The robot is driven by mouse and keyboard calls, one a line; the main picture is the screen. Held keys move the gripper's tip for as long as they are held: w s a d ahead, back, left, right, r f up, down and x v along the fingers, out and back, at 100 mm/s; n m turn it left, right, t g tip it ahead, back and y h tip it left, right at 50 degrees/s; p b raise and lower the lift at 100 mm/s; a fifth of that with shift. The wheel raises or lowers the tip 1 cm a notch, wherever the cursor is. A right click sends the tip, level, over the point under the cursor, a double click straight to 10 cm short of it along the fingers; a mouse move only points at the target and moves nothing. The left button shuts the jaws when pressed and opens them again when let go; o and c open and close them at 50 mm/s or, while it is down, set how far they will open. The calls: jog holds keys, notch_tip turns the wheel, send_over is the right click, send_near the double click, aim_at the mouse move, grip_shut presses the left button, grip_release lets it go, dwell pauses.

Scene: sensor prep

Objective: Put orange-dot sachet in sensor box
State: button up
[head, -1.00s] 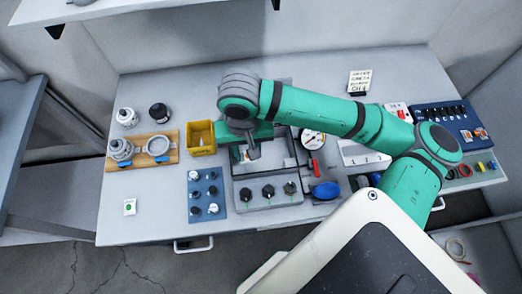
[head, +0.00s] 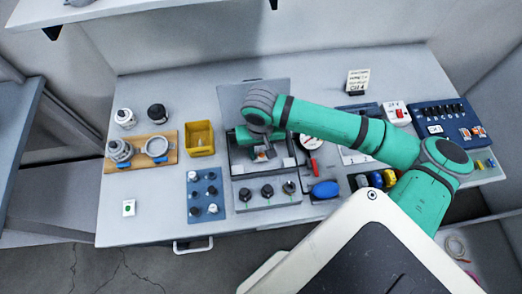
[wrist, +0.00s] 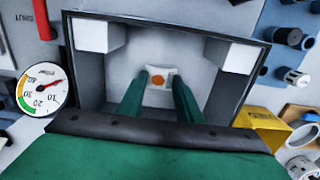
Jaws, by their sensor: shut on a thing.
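The orange-dot sachet (wrist: 158,79) is a small white packet with an orange dot, between my fingertips in the wrist view. My gripper (wrist: 160,88) is shut on it. In the head view my gripper (head: 263,153) is over the open sensor box (head: 236,167), a grey box with a dark rim and a raised lid (head: 228,97). In the wrist view the box (wrist: 88,73) surrounds the sachet, with white blocks in two corners. I cannot tell whether the sachet touches the box floor.
A yellow bin (head: 200,139) stands left of the box. A gauge (wrist: 43,88) and a blue bulb (head: 325,190) are close on its other side. Black knobs (head: 267,191) line the front. A green-dot sachet (head: 129,208) lies at the table's left, with clear table around it.

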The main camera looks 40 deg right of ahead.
aim_at(261, 155)
jog(key=shift+f, duration=0.2)
jog(key=o, duration=1.1)
jog(key=shift+s, duration=0.1)
notch_tip(261, 155, up, 12)
jog(key=shift+r, duration=0.25)
